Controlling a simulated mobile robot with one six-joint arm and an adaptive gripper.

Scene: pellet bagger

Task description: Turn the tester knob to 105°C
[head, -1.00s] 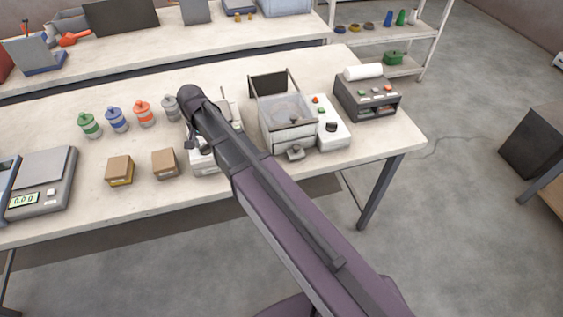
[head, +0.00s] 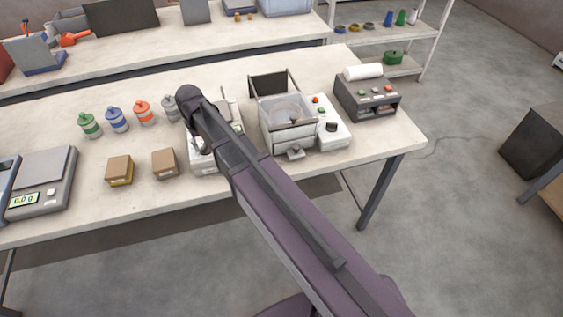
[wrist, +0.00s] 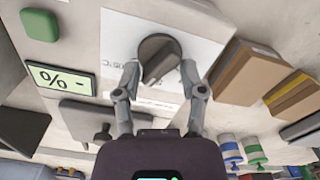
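The tester (head: 203,163) is a white unit on the bench, mostly hidden behind my arm in the head view. In the wrist view its dark grey round knob (wrist: 153,50) with a raised grip bar sits on a white panel (wrist: 122,30). The bar lies diagonally, from upper right to lower left. Small dial print beside the knob is only partly legible. My gripper (wrist: 160,70) has one finger on each side of the knob's near part. The fingers are spread, and a narrow gap seems to show at each side. The head view hides the fingers.
Two cardboard boxes (head: 119,169) (head: 165,163) stand left of the tester, with several coloured jars (head: 117,120) behind. A white machine with a clear chamber (head: 291,133) stands to the right.

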